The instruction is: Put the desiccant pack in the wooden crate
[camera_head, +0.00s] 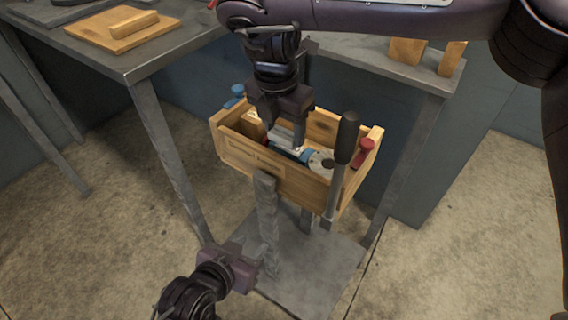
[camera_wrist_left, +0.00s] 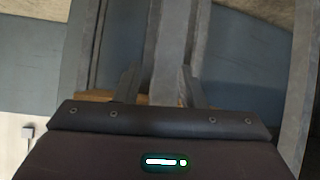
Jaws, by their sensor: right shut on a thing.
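The wooden crate (camera_head: 250,157) stands on a grey stand below the tables in the head view. My right gripper (camera_head: 282,137) reaches down into it from above. It is shut on a small whitish pack (camera_head: 283,132), seemingly the desiccant pack, inside the crate walls; the fingers partly hide it, and I cannot tell whether it touches the crate floor. My left gripper (camera_head: 269,259) is low in front of the crate, beside the stand's post, and empty. Its fingers are apart in the left wrist view (camera_wrist_left: 160,88).
The crate also holds a grey round thing (camera_head: 321,163) and blue pieces.

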